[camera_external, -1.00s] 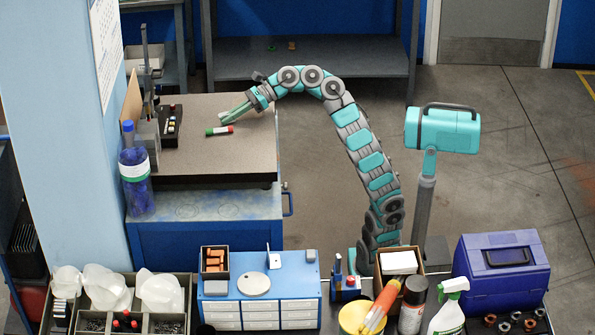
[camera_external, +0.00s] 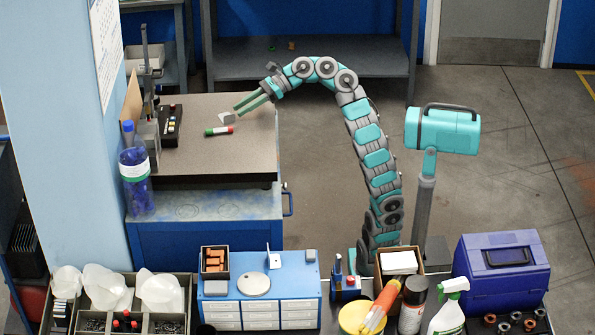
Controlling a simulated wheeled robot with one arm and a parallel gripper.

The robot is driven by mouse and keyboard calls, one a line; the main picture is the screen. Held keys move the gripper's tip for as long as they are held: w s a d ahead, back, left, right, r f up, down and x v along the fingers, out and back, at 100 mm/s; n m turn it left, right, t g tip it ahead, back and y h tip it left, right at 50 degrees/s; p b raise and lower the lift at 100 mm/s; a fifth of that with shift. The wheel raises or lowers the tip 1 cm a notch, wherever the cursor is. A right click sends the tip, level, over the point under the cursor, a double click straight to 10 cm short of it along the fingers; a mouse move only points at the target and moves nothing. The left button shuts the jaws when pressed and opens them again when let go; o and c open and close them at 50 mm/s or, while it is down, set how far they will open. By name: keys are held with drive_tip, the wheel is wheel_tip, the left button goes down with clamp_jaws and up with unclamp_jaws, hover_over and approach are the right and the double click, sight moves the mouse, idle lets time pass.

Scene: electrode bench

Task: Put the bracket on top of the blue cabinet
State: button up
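The blue cabinet (camera_external: 234,287) with white drawers stands in the foreground. On its top are a box of orange parts, a round pale disc and an upright white L-shaped piece (camera_external: 274,259).
The marker (camera_external: 219,131) lies close below the fingertips. A black button box (camera_external: 171,125), a stand and a blue bottle (camera_external: 134,170) are at the bench's left. A teal lamp-like device (camera_external: 441,130) stands right of my arm. The cabinet top has some bare patches.

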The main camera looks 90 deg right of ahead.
sight(260, 115)
drive_tip(key=v, duration=0.5)
drive_tip(key=shift+s+d+r, duration=0.1)
drive_tip(key=shift+s+d, duration=0.1)
drive_tip(key=shift+s, duration=0.1)
drive_tip(key=shift+o, duration=0.5)
drive_tip(key=shift+s+d+r, duration=0.15)
drive_tip(key=shift+s, duration=0.25)
